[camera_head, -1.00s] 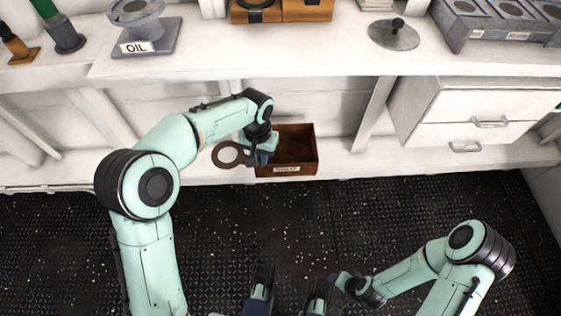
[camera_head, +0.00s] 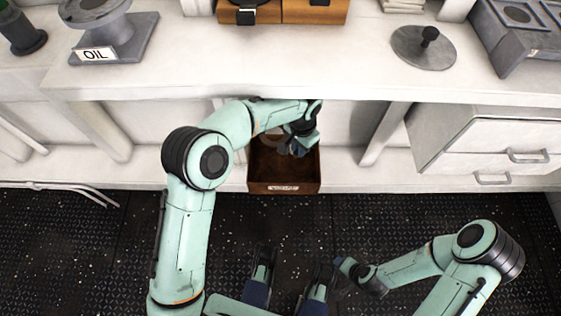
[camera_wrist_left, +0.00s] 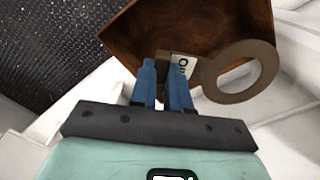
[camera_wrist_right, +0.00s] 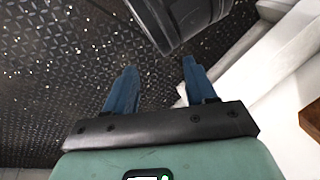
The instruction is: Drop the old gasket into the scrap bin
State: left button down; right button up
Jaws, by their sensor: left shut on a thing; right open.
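The old gasket (camera_wrist_left: 268,70) is a flat dark brown ring with a tab and a white tag, partly hidden by the fingers. My left gripper (camera_wrist_left: 163,65) is shut on its tab. In the head view my left gripper (camera_head: 298,150) is over the back part of the scrap bin (camera_head: 308,187), with the gasket (camera_head: 272,138) beside it, partly hidden by the arm. The bin is an open rusty-brown box with a front label; it also shows in the left wrist view (camera_wrist_left: 135,40), beyond the fingers. My right gripper (camera_wrist_right: 158,75) is open and empty, low over the floor.
The bin stands on a low white shelf (camera_head: 220,170) under a white worktop (camera_head: 350,75). The worktop's front edge is close to my left arm. A drawer unit (camera_head: 470,145) is to the right. An oil-labelled stand (camera_head: 110,42) and a round lid (camera_head: 420,52) sit on top.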

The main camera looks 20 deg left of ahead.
pick_arm(q)
jog(key=shift+s+f+b, duration=0.15)
jog(key=shift+f+b, duration=0.2)
jog(key=shift+f, duration=0.35)
jog(key=shift+f+b, duration=0.6)
jog(key=shift+f, duration=0.3)
notch_tip(320, 180, down, 3)
jog(key=shift+r+b, duration=0.2)
jog(key=shift+b, duration=0.6)
pick_arm(e)
jog(key=shift+g+h, duration=0.3)
jog(key=f, duration=0.1)
jog(key=d+f, duration=0.1)
jog(key=f, duration=0.1)
jog(key=s+d+f, duration=0.1)
jog(key=f, duration=0.1)
jog(key=shift+f, duration=0.15)
pick_arm(q)
jog(key=c, duration=1)
grip_release()
